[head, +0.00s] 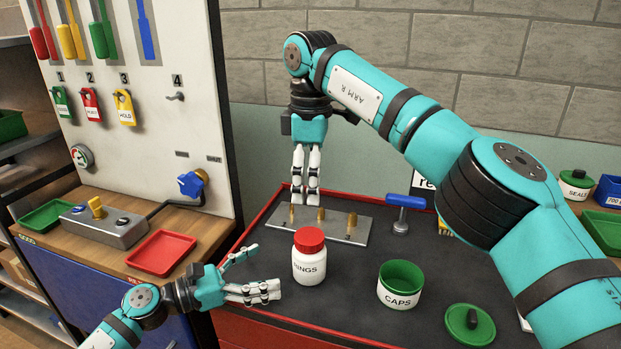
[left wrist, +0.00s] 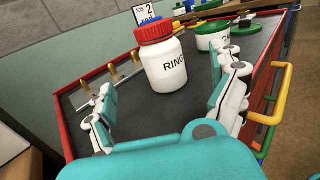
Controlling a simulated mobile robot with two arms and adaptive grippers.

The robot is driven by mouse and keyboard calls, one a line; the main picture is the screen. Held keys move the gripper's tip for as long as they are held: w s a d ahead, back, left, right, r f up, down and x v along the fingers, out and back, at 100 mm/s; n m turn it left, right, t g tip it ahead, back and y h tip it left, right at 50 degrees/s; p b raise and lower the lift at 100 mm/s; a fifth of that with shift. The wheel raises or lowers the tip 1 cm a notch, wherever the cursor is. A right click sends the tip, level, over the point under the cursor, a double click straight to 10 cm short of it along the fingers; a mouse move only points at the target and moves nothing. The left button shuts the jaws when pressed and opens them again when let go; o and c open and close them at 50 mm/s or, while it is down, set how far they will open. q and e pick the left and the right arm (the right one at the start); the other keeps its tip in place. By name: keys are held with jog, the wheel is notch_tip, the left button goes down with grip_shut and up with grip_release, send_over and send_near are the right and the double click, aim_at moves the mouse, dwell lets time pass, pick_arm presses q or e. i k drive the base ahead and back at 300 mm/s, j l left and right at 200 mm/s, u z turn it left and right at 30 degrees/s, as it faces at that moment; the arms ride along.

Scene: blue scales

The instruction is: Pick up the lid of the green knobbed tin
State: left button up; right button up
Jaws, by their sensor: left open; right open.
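A green-rimmed white tin labelled CAPS (head: 399,287) stands open on the dark bench top. A round green lid (head: 463,331) with a black knob lies flat to its right, near the front edge. Another tin, labelled SEALS (head: 573,193), stands at the far right with a green black-knobbed lid (head: 577,177) on it. My left gripper (head: 264,274) is open and empty, left of the white RINGS jar (head: 308,270). In the left wrist view the jar (left wrist: 166,68) shows beyond the open fingers.
A metal plate with brass pegs (head: 320,216) lies behind the jar, with a blue-handled tool (head: 401,222) to its right. My right arm crosses above the bench's right side. A red tray (head: 161,253) sits on the left bench. The jar stands between my left gripper and the tin.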

aim_at(468, 324)
jog(key=k, duration=1)
